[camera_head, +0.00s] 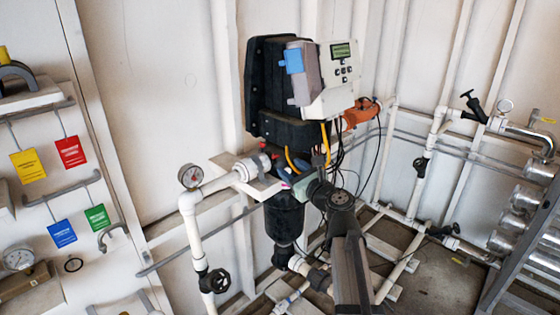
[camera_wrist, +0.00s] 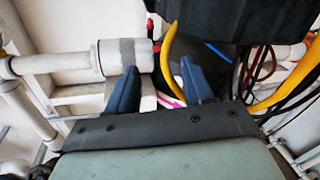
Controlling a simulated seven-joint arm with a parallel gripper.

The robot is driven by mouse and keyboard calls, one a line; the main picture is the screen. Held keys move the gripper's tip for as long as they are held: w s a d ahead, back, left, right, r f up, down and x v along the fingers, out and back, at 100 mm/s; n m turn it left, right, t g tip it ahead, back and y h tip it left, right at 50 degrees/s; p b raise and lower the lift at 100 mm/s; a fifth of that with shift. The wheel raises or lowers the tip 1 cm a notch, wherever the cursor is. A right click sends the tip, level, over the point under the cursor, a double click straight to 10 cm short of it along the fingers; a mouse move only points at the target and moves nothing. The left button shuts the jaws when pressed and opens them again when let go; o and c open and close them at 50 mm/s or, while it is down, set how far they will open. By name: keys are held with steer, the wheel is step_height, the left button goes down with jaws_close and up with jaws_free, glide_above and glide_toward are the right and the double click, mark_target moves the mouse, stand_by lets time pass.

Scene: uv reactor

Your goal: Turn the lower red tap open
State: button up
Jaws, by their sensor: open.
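Two small red parts show in the wrist view, one above the other, at the right end of a white pipe union. The upper one (camera_wrist: 150,26) stands clear, and the lower red tap (camera_wrist: 157,47) is a small patch beside a yellow hose. My gripper (camera_wrist: 158,70) is open, its two blue fingers apart and pointing toward the lower red part, which lies just beyond the fingertips and between them. I see no contact. In the head view my gripper (camera_head: 276,165) is under the black housing, and the taps are too small there to tell apart.
The black reactor housing (camera_head: 275,95) hangs over my gripper. The yellow hose (camera_wrist: 171,50) and dark cables (camera_wrist: 262,70) run close to the fingers. The white union (camera_wrist: 116,57) is at left. A black filter bowl (camera_head: 284,220) hangs below.

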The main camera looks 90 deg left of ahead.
mark_target(276, 157)
steer(key=x, duration=0.7)
steer(key=shift+d, duration=0.1)
steer(key=shift+c, duration=0.3)
jaws_close()
